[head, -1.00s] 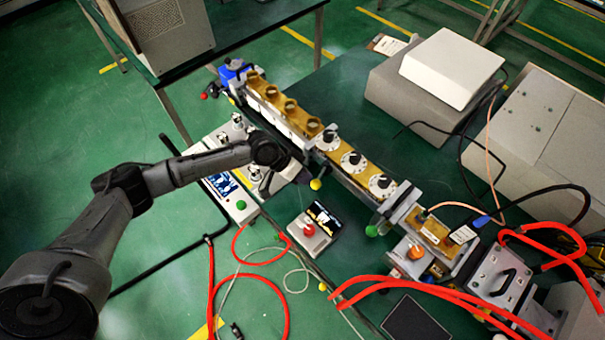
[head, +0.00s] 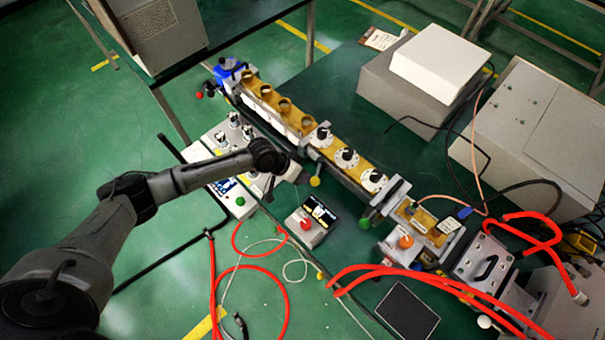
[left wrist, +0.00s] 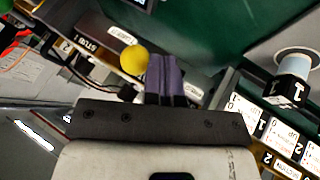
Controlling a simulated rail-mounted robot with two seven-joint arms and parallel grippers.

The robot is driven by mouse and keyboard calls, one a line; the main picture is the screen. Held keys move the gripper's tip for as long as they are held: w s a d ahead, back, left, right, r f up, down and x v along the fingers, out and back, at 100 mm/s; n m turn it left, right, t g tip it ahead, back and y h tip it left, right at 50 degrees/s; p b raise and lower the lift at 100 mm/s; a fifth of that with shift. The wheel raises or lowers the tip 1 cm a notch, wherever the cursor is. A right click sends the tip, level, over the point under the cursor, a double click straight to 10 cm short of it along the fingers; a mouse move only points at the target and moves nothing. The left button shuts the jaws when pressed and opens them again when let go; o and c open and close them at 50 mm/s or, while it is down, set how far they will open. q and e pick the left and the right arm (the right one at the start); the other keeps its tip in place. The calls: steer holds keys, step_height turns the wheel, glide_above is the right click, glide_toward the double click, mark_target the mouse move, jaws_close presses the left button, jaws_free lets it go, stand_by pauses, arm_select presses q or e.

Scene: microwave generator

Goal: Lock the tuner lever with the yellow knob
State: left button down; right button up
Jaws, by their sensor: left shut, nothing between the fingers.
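The yellow knob (head: 315,181) sits on a short lever (head: 319,168) at the near side of the waveguide (head: 348,183), below the first black-and-white tuner dial (head: 320,138). My left gripper (head: 300,176) is just left of the knob, partly hidden by its own wrist. In the left wrist view the yellow knob (left wrist: 134,59) is immediately left of my shut, empty purple fingers (left wrist: 165,75). Whether they touch it is unclear. A STUB 1 label (left wrist: 93,37) and a black dial (left wrist: 290,90) also show there. My right gripper is not in view.
A meter box with a red button (head: 305,224) stands just below the knob. Red hoses (head: 400,273) cross the lower right. Grey cabinets (head: 415,85) stand behind.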

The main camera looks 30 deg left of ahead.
arm_select(q)
steer(key=s+a+r, duration=0.4)
steer(key=a+r, duration=0.2)
steer(key=a, duration=0.3)
steer(key=shift+r+b, duration=0.4)
steer(key=shift+w, duration=0.1)
